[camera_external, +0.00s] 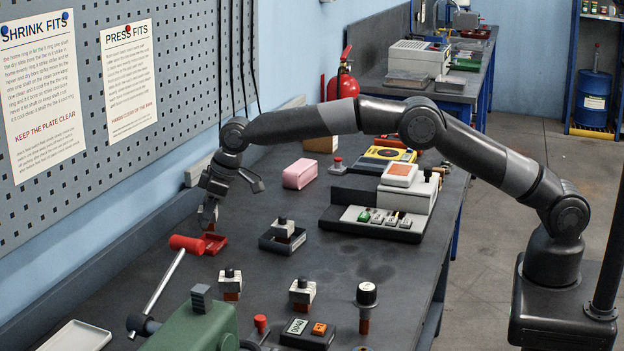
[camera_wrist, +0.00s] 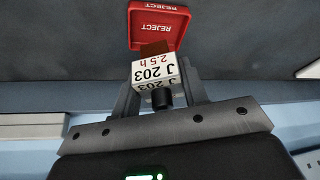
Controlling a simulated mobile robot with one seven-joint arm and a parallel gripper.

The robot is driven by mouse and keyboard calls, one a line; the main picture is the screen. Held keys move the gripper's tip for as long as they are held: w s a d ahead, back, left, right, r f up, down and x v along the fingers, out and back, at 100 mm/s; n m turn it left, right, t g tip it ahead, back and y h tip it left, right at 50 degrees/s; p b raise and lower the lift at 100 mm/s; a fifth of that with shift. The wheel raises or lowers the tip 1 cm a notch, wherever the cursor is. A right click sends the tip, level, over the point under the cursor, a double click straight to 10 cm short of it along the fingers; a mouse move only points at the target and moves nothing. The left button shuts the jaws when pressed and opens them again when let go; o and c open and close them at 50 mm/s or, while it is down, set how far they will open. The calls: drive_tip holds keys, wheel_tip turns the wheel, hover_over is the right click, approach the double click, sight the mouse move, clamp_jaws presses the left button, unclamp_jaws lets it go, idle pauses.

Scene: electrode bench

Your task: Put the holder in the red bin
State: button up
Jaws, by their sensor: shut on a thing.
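My gripper (camera_external: 209,212) is low over the left side of the bench. In the wrist view my gripper (camera_wrist: 156,84) is shut on a holder (camera_wrist: 153,72), a white block marked "J 203" and "2.5 h", with a black knob and a dark brown end. The red bin (camera_external: 214,243), a small open tray, lies on the bench just below the gripper. In the wrist view the red bin (camera_wrist: 160,12) is marked "REJECT", and the holder's brown end overlaps its near edge. I cannot tell whether holder and bin touch.
A dark tray (camera_external: 268,243) with another holder (camera_external: 283,228) stands to the right. More holders (camera_external: 230,284) (camera_external: 302,292) stand in front. A pink block (camera_external: 300,173) and a grey instrument (camera_external: 385,215) are farther right.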

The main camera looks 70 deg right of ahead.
sight(208, 230)
drive_tip(key=shift+a+f, duration=0.25)
drive_tip(key=shift+f, duration=0.05)
drive_tip(key=shift+w+f, duration=0.1)
drive_tip(key=shift+f, duration=1.65)
drive_tip(key=shift+f, duration=0.1)
